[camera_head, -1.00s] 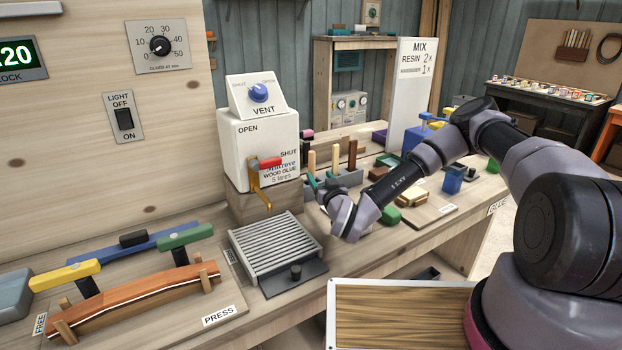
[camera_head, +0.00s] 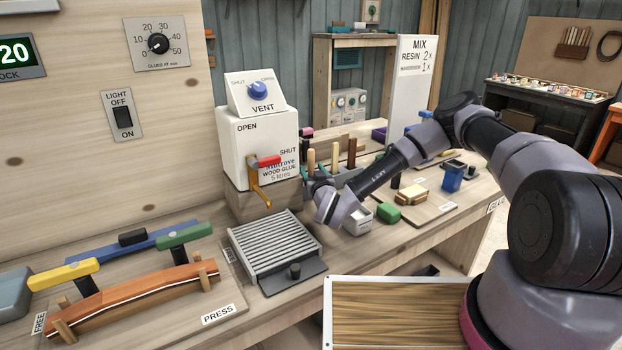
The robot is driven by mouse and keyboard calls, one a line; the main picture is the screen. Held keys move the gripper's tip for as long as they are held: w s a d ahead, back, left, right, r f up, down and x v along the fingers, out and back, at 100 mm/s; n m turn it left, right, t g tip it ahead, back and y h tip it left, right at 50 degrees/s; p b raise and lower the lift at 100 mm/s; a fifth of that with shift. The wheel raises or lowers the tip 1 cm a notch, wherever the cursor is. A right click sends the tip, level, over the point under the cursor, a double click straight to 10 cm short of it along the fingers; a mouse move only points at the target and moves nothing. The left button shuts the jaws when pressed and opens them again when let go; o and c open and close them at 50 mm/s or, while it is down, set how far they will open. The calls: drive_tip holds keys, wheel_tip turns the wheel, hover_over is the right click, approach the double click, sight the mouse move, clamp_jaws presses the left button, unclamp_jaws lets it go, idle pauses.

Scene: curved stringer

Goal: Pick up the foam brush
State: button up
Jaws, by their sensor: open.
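My gripper (camera_head: 316,184) is at the end of my arm, low over the bench, just right of the white glue dispenser (camera_head: 258,140). Its fingers are small and partly hidden by the wrist, but it is open. It is in front of and beside a rack of upright handles; a pale wooden handle (camera_head: 334,156) and a brown handle (camera_head: 352,153) show there. I cannot tell for certain which handle belongs to the foam brush; its head is not clearly visible. I see nothing held.
The dispenser's red-handled tap (camera_head: 264,163) is close left of my gripper. A ribbed grey tray (camera_head: 272,245) lies in front. A green block (camera_head: 388,212), a tan block (camera_head: 410,194) and a blue cup (camera_head: 452,176) are to the right. A clamped curved strip (camera_head: 130,300) is at front left.

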drive_tip(key=x, duration=0.4)
drive_tip(key=shift+w+a, duration=0.1)
drive_tip(key=shift+w, duration=0.25)
clamp_jaws()
wheel_tip(320, 180, up, 28)
idle(0.6)
